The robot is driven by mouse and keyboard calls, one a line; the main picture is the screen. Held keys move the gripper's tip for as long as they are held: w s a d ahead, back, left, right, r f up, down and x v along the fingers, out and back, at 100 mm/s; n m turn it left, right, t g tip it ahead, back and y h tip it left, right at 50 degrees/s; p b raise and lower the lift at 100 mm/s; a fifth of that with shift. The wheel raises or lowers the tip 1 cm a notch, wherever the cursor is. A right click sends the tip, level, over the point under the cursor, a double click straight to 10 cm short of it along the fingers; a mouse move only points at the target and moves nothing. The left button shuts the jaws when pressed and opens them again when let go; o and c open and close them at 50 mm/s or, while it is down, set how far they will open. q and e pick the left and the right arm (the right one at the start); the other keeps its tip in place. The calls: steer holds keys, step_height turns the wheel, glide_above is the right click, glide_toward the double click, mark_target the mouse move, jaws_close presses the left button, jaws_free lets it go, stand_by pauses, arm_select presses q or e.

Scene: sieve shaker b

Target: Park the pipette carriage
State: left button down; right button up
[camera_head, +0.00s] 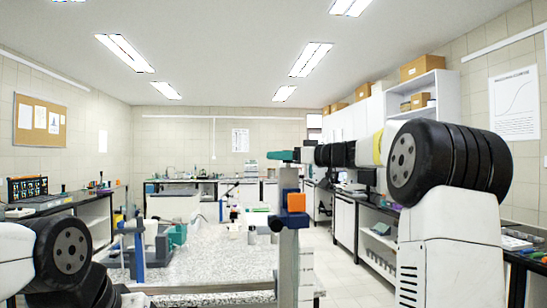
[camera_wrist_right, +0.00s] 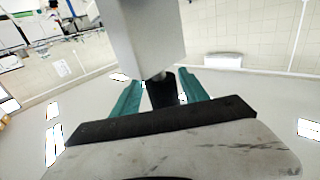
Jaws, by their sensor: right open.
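A grey upright column (camera_head: 288,262) stands in the front middle of the head view, with an orange block (camera_head: 296,202) near its top. I cannot tell for sure which part is the pipette carriage. My right gripper (camera_head: 281,155) is at the column's top, its teal fingertips pointing left. In the right wrist view, the gripper (camera_wrist_right: 160,95) is open, its fingers apart, with a grey block (camera_wrist_right: 145,40) beyond and a dark round part between or just behind them. Contact cannot be told. My left arm shows at the lower left; its gripper is out of view.
A speckled worktop (camera_head: 215,255) spreads behind the column. On its left are a blue post (camera_head: 138,250), a grey box-shaped device (camera_head: 158,245) and small items. Side benches (camera_head: 365,215) line the right wall; clear floor (camera_head: 335,270) lies right of the worktop.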

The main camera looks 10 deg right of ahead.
steer(key=v, duration=0.7)
steer(key=shift+s+d, duration=0.3)
